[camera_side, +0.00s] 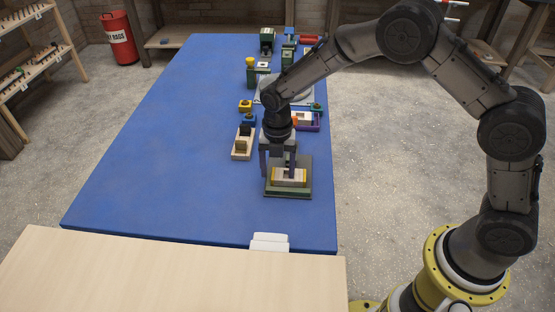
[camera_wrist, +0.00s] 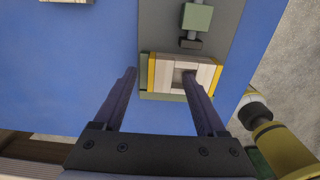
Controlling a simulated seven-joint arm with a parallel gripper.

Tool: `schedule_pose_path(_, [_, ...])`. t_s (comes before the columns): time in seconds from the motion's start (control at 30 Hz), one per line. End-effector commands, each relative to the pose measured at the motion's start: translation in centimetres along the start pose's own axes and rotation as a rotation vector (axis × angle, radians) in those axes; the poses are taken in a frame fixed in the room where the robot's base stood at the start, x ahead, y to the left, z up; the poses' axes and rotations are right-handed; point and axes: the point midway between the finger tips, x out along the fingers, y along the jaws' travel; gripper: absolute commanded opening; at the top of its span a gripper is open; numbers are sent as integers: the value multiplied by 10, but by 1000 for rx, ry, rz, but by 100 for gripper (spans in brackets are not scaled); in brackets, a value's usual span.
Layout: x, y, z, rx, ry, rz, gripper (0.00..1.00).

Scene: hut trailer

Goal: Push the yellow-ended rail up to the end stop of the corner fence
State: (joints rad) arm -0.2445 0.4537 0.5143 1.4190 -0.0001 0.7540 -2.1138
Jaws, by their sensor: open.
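The pale rail with yellow ends (camera_wrist: 168,68) lies on a grey plate (camera_wrist: 160,35) with green fence strips along its left end and near side in the wrist view. The rail also shows in the side view (camera_side: 289,178). My gripper (camera_wrist: 160,73) is open above the rail; its left finger lies beyond the left end, and its right finger overlaps the rail's dark middle recess. In the side view my gripper (camera_side: 278,171) hides part of the plate.
A green block on a dark post (camera_wrist: 196,17) stands on the plate behind the rail. A wooden tray (camera_side: 241,154) and a purple tray (camera_side: 316,124) lie farther back. The blue table (camera_side: 150,150) is clear at left.

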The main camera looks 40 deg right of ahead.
Motion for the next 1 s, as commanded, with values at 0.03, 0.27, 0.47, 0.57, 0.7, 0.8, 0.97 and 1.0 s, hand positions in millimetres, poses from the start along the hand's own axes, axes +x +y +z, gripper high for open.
schedule_pose_path(0.03, [2, 0, 0, 0, 0, 0, 74])
schedule_pose_path(0.27, [3, 0, 0, 0, 0, 0, 74])
schedule_pose_path(0.47, [3, 0, 0, 0, 0, 0, 52])
schedule_pose_path(0.57, [3, 0, 0, 0, 0, 0, 34])
schedule_pose_path(0.7, [3, 0, 0, 0, 0, 0, 9])
schedule_pose_path(0.8, [3, 0, 0, 0, 0, 0, 0])
schedule_pose_path(0.97, [3, 0, 0, 0, 0, 0, 58])
schedule_pose_path(1.0, [3, 0, 0, 0, 0, 0, 65])
